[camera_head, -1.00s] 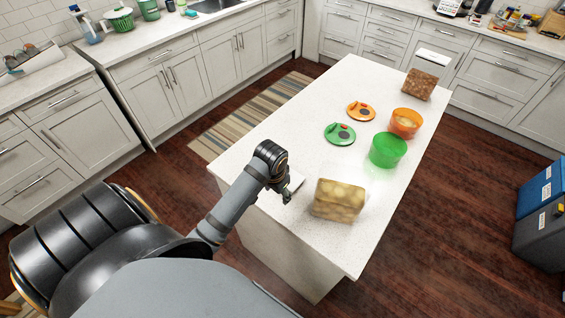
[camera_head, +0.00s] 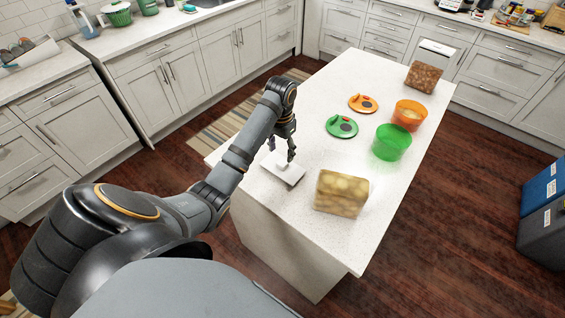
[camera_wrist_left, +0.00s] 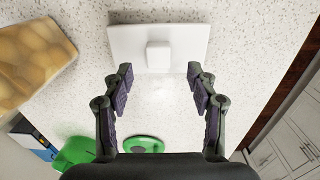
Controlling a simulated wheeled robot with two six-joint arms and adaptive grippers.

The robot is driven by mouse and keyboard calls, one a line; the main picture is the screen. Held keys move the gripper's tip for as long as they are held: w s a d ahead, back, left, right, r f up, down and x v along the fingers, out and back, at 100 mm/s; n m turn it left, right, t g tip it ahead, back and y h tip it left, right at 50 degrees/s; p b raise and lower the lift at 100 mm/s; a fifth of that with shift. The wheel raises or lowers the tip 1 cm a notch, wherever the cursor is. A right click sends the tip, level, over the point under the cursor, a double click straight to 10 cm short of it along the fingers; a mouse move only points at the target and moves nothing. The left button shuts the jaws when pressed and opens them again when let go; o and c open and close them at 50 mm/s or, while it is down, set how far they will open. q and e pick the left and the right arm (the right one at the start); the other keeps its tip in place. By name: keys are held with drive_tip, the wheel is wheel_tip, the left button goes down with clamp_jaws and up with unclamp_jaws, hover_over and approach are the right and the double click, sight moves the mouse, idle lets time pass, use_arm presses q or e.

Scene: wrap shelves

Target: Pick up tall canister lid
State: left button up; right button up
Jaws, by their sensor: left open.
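A white rectangular lid (camera_head: 290,175) with a small block-shaped knob lies flat on the island's near left part. I take it for the tall canister lid; in the left wrist view the lid (camera_wrist_left: 158,50) is just beyond the fingertips, with its knob between their lines. My left gripper (camera_head: 283,152) is above the lid, fingers pointing down, open and empty. The left wrist view shows its two fingers (camera_wrist_left: 159,78) spread well apart, not touching the lid. A clear canister of potatoes (camera_head: 342,193) stands right of the lid. My right gripper is not in view.
A green lid (camera_head: 342,126) and an orange lid (camera_head: 363,103) lie farther back on the island (camera_head: 318,105). Green (camera_head: 392,143) and orange (camera_head: 408,117) round containers stand right of them. A brown-filled canister (camera_head: 424,77) stands at the far end.

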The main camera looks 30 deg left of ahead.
sight(282, 163)
use_arm(q)
drive_tip(key=shift+w+f, duration=0.1)
drive_tip(key=shift+f, duration=0.55)
drive_tip(key=shift+r, duration=0.1)
drive_tip(key=f+b, duration=0.2)
drive_tip(key=f, duration=0.1)
drive_tip(key=shift+s+d+b, duration=0.15)
drive_tip(key=shift+s+b, duration=0.05)
drive_tip(key=shift+b, duration=0.1)
drive_tip(key=shift+w+f+p, duration=0.1)
drive_tip(key=shift+f+p, duration=0.4)
drive_tip(key=shift+f, duration=0.55)
clamp_jaws()
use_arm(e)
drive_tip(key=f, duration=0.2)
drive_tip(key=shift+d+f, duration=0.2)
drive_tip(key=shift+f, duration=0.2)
